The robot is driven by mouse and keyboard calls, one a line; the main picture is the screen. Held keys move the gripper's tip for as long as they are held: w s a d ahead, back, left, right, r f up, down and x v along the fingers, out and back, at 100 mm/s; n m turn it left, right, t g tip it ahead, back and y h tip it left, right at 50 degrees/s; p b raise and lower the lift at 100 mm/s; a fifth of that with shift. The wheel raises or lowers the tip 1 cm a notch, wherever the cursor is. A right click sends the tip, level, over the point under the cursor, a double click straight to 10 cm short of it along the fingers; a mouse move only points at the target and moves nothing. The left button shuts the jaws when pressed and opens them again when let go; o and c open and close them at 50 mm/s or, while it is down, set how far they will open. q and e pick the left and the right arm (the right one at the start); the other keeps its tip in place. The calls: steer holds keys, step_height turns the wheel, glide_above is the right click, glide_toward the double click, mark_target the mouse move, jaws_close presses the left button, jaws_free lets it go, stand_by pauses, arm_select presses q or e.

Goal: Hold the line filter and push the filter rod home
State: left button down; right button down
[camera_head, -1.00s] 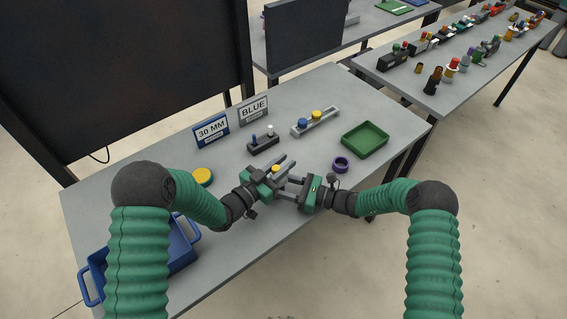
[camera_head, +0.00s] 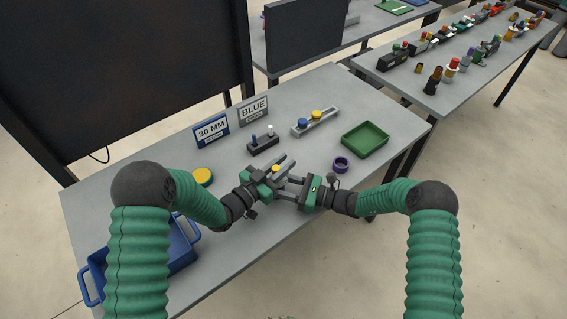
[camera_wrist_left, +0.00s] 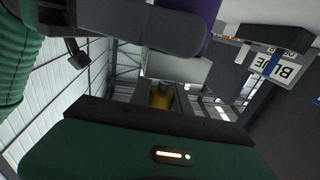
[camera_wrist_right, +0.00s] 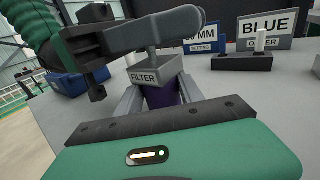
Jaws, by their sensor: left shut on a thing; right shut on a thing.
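The line filter has a grey block marked FILTER (camera_wrist_right: 152,74) and a purple body (camera_wrist_right: 163,98), seen in the right wrist view. My right gripper (camera_head: 292,188) is shut on the purple body. A yellow end piece (camera_head: 276,168), perhaps of the filter rod, shows at my left gripper (camera_head: 282,170). In the left wrist view this yellow part (camera_wrist_left: 161,97) sits between my left fingers, below the grey block (camera_wrist_left: 178,68); my left gripper is shut on it. The two grippers meet closely above the table. How deep the rod sits is hidden.
A black holder (camera_head: 264,146) with pegs, 30 MM (camera_head: 212,131) and BLUE (camera_head: 254,110) signs, and a grey rack (camera_head: 316,121) stand behind. A green tray (camera_head: 365,139) and purple ring (camera_head: 341,165) lie right. A yellow disc (camera_head: 203,177) and blue bin (camera_head: 180,256) are left.

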arm_select(q)
steer(key=shift+f, duration=0.75)
steer(key=c, duration=1.2)
jaws_free()
steer(key=v, duration=1.2)
